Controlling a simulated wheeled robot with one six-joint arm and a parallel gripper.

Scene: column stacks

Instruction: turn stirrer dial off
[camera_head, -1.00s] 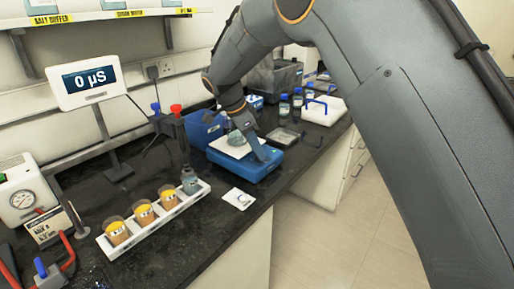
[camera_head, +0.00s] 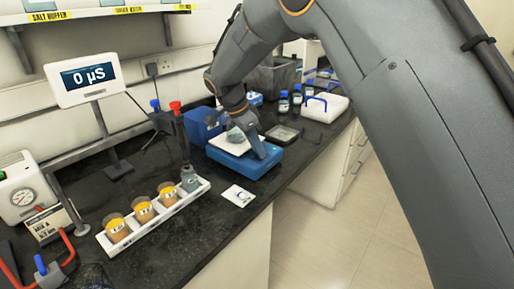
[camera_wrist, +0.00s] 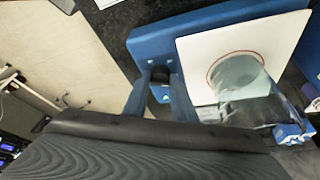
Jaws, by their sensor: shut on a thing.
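The stirrer (camera_head: 232,161) is a blue box with a white top plate, standing on the dark bench in the head view. It also shows in the wrist view (camera_wrist: 150,42), where a clear beaker (camera_wrist: 240,75) stands on the white plate. The dial (camera_wrist: 162,78) is a dark knob on the stirrer's front side. My gripper (camera_wrist: 160,85) is at that front side, with its fingers closed around the dial. In the head view my arm hides the dial and part of the stirrer.
A white rack (camera_head: 152,222) with several orange-filled cups and a bottle lies left of the stirrer. A small white card (camera_head: 238,196) lies in front of it. A shallow tray (camera_head: 282,134), bottles (camera_head: 297,103) and a white case (camera_head: 325,107) stand to the right.

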